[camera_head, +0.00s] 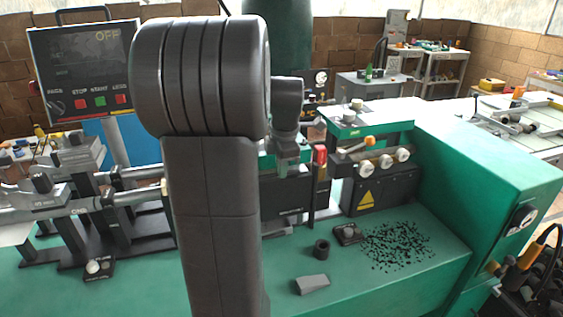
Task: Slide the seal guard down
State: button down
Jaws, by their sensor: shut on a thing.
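My gripper (287,166) shows just right of my large dark arm link, pointing down at the machine. Its fingers are small in this view and look shut on a part of the seal guard. Most of the guard is hidden behind my arm and gripper, so its exact outline and height cannot be told. Just right of the gripper stands a narrow dark upright with a red top (320,155); whether it belongs to the guard cannot be told. A dark machine block with a yellow warning triangle (366,200) stands to the right.
My arm hides the middle of the green bench (440,240). A black ring (321,249), a grey block (312,285) and scattered black bits (398,245) lie on it. A control panel (84,72) reading OFF and metal rods (130,197) stand at left. A green housing (490,170) bounds the right.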

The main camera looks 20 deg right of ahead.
notch_tip(320, 180, down, 3)
jog(key=shift+f+b, duration=0.2)
jog(key=shift+b, duration=0.25)
jog(key=c, duration=1.5)
grip_release()
jog(key=shift+r, duration=0.1)
jog(key=s+r, duration=0.1)
jog(key=r, duration=0.8)
jog(key=s+r+p, duration=0.1)
jog(key=r, duration=0.3)
jog(key=shift+s+d+r, duration=0.1)
jog(key=shift+s+r, duration=0.15)
jog(key=shift+s, duration=0.1)
jog(key=shift+f, duration=0.15)
